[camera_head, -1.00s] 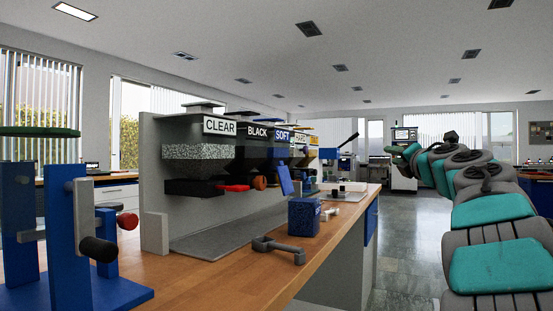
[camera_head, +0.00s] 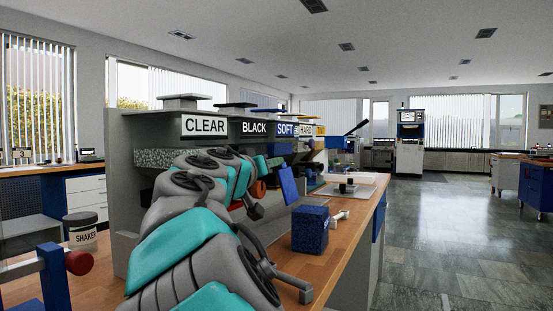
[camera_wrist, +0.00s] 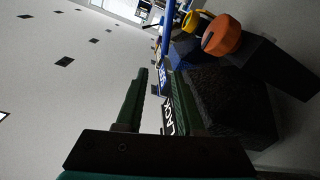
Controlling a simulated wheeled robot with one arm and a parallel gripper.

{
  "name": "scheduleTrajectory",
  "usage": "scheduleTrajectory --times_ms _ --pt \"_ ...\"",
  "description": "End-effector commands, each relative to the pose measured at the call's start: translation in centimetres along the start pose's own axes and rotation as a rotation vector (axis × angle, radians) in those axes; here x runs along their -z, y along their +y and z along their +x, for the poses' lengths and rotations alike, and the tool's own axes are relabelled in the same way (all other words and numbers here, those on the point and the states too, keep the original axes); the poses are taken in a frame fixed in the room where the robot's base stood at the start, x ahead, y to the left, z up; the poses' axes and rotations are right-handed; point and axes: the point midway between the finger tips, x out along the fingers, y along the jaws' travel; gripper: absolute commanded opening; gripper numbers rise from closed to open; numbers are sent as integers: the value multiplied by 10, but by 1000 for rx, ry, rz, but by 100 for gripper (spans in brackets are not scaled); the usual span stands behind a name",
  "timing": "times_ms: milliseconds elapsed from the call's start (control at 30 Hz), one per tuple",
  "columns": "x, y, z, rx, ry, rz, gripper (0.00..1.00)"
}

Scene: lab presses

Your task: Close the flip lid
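A blue box (camera_head: 310,230) stands on the wooden bench in the head view. A flat blue flap (camera_head: 289,185) stands tilted above its back left edge and looks like its raised lid; the hinge is not clear. My gripper (camera_head: 268,164) is small in the head view, in front of the hopper row between the BLACK and SOFT labels, to the left of and above the flap. In the wrist view, my gripper's two green fingers (camera_wrist: 160,90) are apart with nothing held between them. The orange knob (camera_wrist: 221,35) of a hopper shows close by.
Hoppers labelled CLEAR (camera_head: 204,125), BLACK (camera_head: 255,128) and SOFT (camera_head: 286,129) stand in a row behind my arm. A shaker jar (camera_head: 81,231) is at the left. The floor to the right is clear.

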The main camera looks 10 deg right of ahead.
Motion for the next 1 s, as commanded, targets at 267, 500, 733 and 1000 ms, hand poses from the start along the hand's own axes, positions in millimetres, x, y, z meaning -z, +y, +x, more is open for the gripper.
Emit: scheduleTrajectory --times_ms 267,500,733,1000 --pt "-4 -2 13 -4 -21 30 37" --pt "-5 -2 51 -5 -22 27 37" --pt "-5 -2 70 -3 -19 28 37" --pt "-5 -2 72 -3 -17 28 37"
